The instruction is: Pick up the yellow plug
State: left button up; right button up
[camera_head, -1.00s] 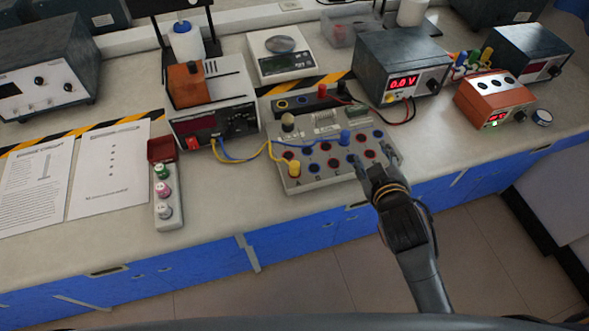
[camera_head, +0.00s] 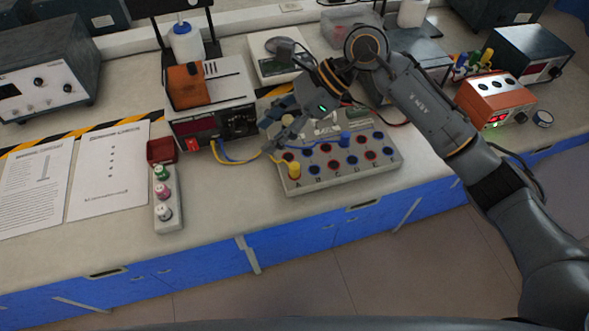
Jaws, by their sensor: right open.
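The yellow plug (camera_head: 294,170) stands upright at the front left of the grey socket board (camera_head: 345,178), with a yellow lead that runs left to the bench instrument (camera_head: 212,112). A blue plug (camera_head: 346,138) stands on the same board, to the right. My right gripper (camera_head: 270,132) is open, above the board's back left corner, behind and a little left of the yellow plug and apart from it. Its fingers point left and toward the front. My left gripper is not in view.
A narrow block with several round knobs (camera_head: 164,214) stands left of the board. Paper sheets (camera_head: 108,165) lie farther left. An orange box (camera_head: 495,98) stands at right. A scale (camera_head: 262,68) is behind my gripper. The bench front near the board is clear.

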jog(key=w+d+f+h, duration=0.25)
jog(key=d+h, duration=0.25)
jog(key=d, duration=0.3)
jog(key=p, duration=0.2)
send_near(296, 165)
jog(key=shift+n+t, duration=0.3)
jog(key=shift+n, duration=0.1)
jog(key=x, duration=0.3)
jog(key=a+x, duration=0.1)
jog(key=x, duration=0.1)
jog(key=shift+s+a, duration=0.1)
jog(key=shift+s, duration=0.2)
jog(key=p+x, duration=0.1)
jog(key=x, duration=0.1)
jog(key=d+p+x, duration=0.1)
jog(key=x, duration=0.1)
jog(key=shift+a+f, duration=0.1)
jog(key=shift+f, duration=0.4)
jog(key=shift+a+f, duration=0.15)
jog(key=shift+f, duration=0.15)
grip_shut()
